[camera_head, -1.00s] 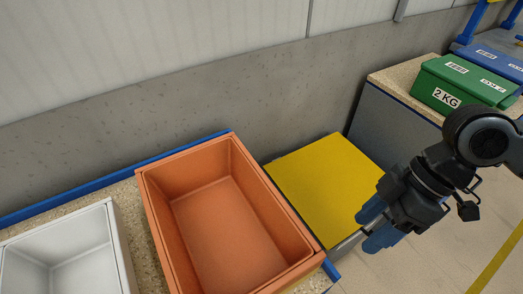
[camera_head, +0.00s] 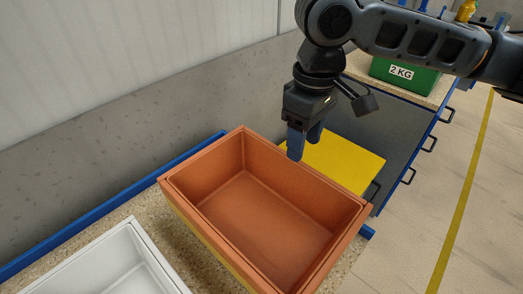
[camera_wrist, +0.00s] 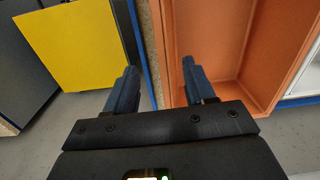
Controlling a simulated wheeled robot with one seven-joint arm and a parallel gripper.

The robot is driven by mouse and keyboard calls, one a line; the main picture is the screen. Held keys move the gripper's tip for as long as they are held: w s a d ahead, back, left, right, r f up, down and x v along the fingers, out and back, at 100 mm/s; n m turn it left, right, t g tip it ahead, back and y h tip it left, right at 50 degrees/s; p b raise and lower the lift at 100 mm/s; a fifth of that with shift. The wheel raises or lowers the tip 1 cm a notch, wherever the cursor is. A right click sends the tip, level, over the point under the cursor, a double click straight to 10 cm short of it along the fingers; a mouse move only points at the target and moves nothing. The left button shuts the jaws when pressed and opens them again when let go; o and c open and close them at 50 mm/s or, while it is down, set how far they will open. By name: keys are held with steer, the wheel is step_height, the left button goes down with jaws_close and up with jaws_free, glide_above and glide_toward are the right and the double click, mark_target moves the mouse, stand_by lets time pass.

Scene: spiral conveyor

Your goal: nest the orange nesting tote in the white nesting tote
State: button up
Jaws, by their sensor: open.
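The orange nesting tote (camera_head: 265,215) is an empty open box on the speckled worktop, in the middle of the head view. It also shows at the right of the wrist view (camera_wrist: 240,50). The white nesting tote (camera_head: 105,270) is empty and sits to its left, cut off by the bottom edge. A sliver of it shows at the right edge of the wrist view (camera_wrist: 304,80). My gripper (camera_head: 304,142) points down at the orange tote's far right wall. In the wrist view its open fingers (camera_wrist: 160,85) lie either side of that wall, with nothing visibly gripped.
A yellow panel (camera_head: 340,160) lies beyond the orange tote. A green 2 KG box (camera_head: 408,78) stands on another bench at the back right. A concrete wall (camera_head: 130,130) runs behind the worktop (camera_head: 150,215). Floor (camera_head: 480,200) is open at right.

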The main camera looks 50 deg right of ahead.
mark_target(294, 166)
steer(key=shift+w+a+r+m, duration=0.15)
steer(key=shift+w+a+m, duration=0.1)
steer(key=shift+w+m, duration=0.05)
steer(key=shift+w+a, duration=0.1)
steer(key=shift+a, duration=0.05)
step_height(294, 166, down, 8)
steer(key=shift+a+r+b, duration=0.1)
steer(key=shift+r+b, duration=0.1)
steer(key=shift+b, duration=0.55)
jaws_close()
